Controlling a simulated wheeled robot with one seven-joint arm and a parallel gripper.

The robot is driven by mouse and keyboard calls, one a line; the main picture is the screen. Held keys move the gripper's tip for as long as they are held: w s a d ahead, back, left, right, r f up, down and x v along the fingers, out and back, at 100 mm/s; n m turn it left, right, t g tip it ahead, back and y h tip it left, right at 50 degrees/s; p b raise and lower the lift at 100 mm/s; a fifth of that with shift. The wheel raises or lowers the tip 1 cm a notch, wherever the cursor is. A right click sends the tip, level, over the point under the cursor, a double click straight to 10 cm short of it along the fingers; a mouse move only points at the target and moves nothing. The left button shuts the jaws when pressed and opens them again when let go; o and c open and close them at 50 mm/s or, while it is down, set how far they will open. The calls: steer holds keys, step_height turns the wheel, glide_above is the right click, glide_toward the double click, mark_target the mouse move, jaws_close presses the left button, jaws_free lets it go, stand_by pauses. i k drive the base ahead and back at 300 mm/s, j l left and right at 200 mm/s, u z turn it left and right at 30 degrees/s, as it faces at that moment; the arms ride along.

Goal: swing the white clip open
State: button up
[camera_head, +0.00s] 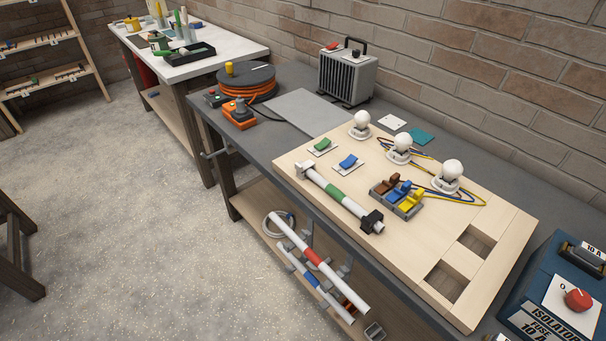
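A white clip (303,170) sits at the upper left end of a white tube with a green band (335,192), on the light wooden board (460,220). The clip is small here, and I cannot tell if it is shut around the tube. A black clip (372,221) is around the tube near its lower right end. My gripper is not in view.
The board lies on a grey workbench (285,133) and bears white bulbs (402,143), coloured switches (347,161) and a block of coloured levers (397,197). A blue isolator box (545,300) stands at right.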

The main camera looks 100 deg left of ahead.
mark_target(305, 165)
steer(key=k+u, duration=0.1)
steer(key=u, duration=0.25)
steer(key=k+l+u, duration=0.1)
steer(key=u, duration=0.25)
steer(key=k+u, duration=0.15)
steer(key=u, duration=1.3)
